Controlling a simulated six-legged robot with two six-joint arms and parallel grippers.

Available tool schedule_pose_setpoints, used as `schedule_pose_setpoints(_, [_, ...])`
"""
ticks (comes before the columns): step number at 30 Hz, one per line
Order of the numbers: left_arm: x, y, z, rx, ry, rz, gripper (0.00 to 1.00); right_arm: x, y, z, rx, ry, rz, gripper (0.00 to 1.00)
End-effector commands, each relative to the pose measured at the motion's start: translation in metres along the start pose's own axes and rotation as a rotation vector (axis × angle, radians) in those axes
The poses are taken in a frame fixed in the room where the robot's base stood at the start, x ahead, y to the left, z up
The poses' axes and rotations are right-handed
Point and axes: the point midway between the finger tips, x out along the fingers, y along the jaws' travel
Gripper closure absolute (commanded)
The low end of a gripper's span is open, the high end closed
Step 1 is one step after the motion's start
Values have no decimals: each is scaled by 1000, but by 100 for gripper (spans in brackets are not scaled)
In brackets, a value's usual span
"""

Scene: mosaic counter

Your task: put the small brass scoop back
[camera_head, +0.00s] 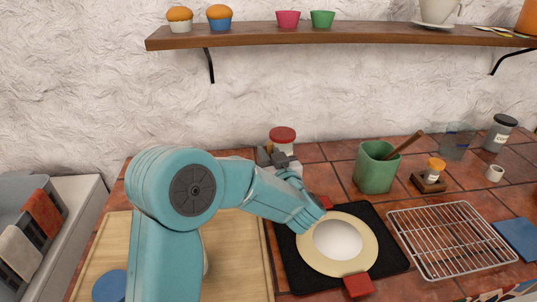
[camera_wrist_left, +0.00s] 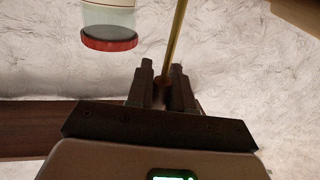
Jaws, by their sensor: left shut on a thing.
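My left gripper (camera_head: 277,158) is beyond the arm's wrist in the head view, in front of the jar with the red lid (camera_head: 282,136). In the left wrist view its two dark fingers (camera_wrist_left: 162,84) are shut on the thin brass handle of the small brass scoop (camera_wrist_left: 175,42). The handle runs up out of that picture, so the scoop's bowl is out of sight. In the head view the scoop is hidden. The jar (camera_wrist_left: 108,22) appears upside down beside the handle in the wrist view. My right gripper is not in view.
A cream-rimmed round dish (camera_head: 366,248) with white contents lies on a black mat (camera_head: 395,262). A green crock (camera_head: 376,172) with a wooden handle, a wire rack (camera_head: 450,240) and a small orange-topped shaker (camera_head: 434,170) stand right. A shelf (camera_head: 370,36) runs above. A wooden board (camera_head: 235,262) is left.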

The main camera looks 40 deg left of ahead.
Motion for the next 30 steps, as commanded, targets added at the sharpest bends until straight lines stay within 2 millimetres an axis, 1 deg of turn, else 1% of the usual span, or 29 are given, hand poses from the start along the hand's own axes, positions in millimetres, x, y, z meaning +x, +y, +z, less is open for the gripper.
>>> schedule_pose_setpoints(4, [0,0,-1,-1,1,0,100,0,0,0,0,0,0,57])
schedule_pose_setpoints(8, [0,0,4,0,1,0,100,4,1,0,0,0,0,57])
schedule_pose_setpoints(9, [0,0,3,0,0,0,69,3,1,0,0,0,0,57])
schedule_pose_setpoints(10, [0,0,2,0,0,0,59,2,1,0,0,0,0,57])
schedule_pose_setpoints(11, [0,0,2,0,0,0,53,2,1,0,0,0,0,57])
schedule_pose_setpoints(18, [0,0,2,0,0,0,53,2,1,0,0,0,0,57])
schedule_pose_setpoints(21, [0,0,-4,0,1,0,53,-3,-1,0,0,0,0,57])
schedule_pose_setpoints(22, [-3,1,-2,0,0,2,53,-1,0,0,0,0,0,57])
schedule_pose_setpoints(26, [-26,2,0,0,-1,6,53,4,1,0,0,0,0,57])
schedule_pose_setpoints(30, [-61,2,0,0,1,7,53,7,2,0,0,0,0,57])
